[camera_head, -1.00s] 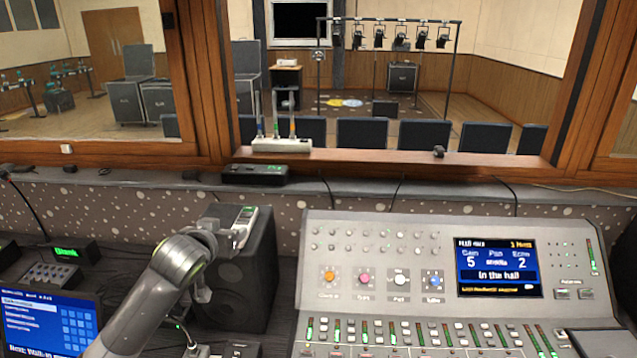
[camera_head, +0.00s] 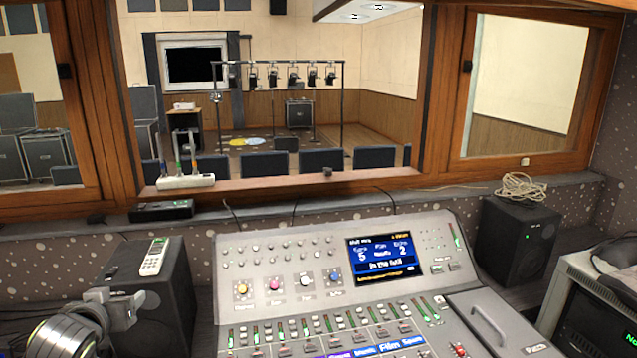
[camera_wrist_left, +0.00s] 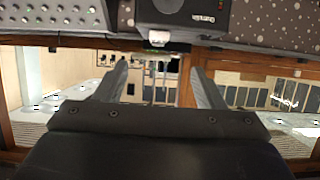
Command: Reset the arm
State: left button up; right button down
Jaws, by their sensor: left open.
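My left gripper shows in the left wrist view (camera_wrist_left: 158,85) with its two fingers spread apart and nothing between them. That view looks out toward the window and appears upside down. My right arm is not in view.
The mixing console (camera_head: 300,255) with a lit screen (camera_head: 387,260) fills the lower middle. A black speaker (camera_head: 150,300) with a handset (camera_head: 153,257) on top stands left of it. Another speaker (camera_head: 519,240) stands on the right. A white power strip (camera_head: 186,182) lies on the window ledge.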

pick_arm(q)
jog(key=s+d+f+m+g, duration=0.1)
jog(key=s+d+f+g, duration=0.1)
jog(key=s+f, duration=0.6)
jog(key=s+d+f+m+g, duration=0.1)
jog(key=s+d+f+g, duration=0.15)
jog(key=s+f, duration=0.6)
jog(key=s+d+f+g+h, duration=0.1)
jog(key=s+d+f+g, duration=0.2)
jog(key=s, duration=0.7)
jog(key=s+d+f+g, duration=0.2)
jog(key=s+f, duration=0.2)
jog(key=s, duration=0.6)
notch_tip(320, 180, down, 24)
jog(key=a+g, duration=0.1)
jog(key=a, duration=0.1)
jog(key=s+d+f+g+h, duration=0.1)
jog(key=s+f, duration=1.3)
jog(key=f, duration=0.2)
jog(key=shift+s+d+f, duration=0.3)
